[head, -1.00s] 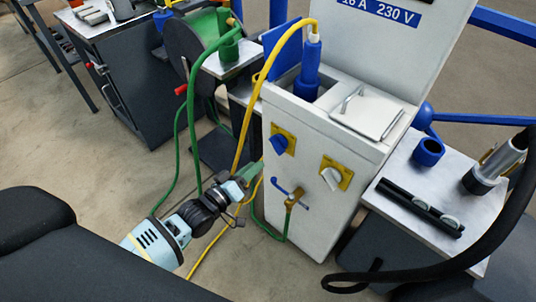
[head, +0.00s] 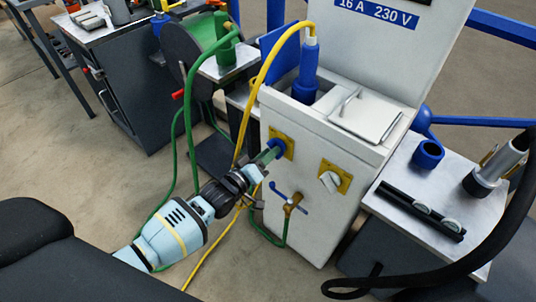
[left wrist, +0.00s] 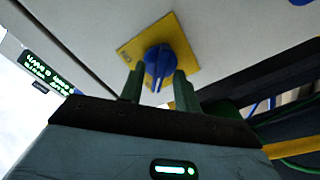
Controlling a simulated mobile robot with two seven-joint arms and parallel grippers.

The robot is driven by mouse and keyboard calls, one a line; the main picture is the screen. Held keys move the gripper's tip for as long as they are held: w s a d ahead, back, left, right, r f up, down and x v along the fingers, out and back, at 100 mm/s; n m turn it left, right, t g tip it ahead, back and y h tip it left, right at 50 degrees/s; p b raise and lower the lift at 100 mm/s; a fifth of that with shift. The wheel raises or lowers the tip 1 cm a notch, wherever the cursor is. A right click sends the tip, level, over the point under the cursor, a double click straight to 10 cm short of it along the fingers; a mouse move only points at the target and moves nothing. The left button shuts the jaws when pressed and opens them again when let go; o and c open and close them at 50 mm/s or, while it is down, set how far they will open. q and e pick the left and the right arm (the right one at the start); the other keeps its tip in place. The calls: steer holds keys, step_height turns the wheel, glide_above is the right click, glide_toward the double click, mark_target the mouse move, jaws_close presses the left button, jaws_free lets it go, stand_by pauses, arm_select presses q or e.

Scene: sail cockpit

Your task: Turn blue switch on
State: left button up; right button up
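The blue switch (head: 276,146) is a rotary knob on a yellow plate on the front of the white cabinet (head: 305,200). In the left wrist view the blue switch (left wrist: 158,62) shows between my fingertips, its grip ridge roughly upright in that picture. My left gripper (head: 268,154) is at the switch, its green fingers partly covering it in the head view. In the left wrist view the left gripper (left wrist: 159,84) is open, one finger on each side of the knob. I cannot tell whether the fingers touch it. My right gripper is not in view.
A white switch (head: 333,181) on a yellow plate sits to the right. A tap with a blue lever (head: 290,200) is below. A yellow cable (head: 262,75) and a green hose (head: 190,120) hang close to my left arm. A metal side table (head: 445,190) stands at right.

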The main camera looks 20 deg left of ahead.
arm_select(q)
jaws_close()
stand_by(0.5)
steer(key=shift+d+m+p, duration=0.1)
steer(key=shift+m+p, duration=0.2)
steer(key=shift+m, duration=8.7)
jaws_free()
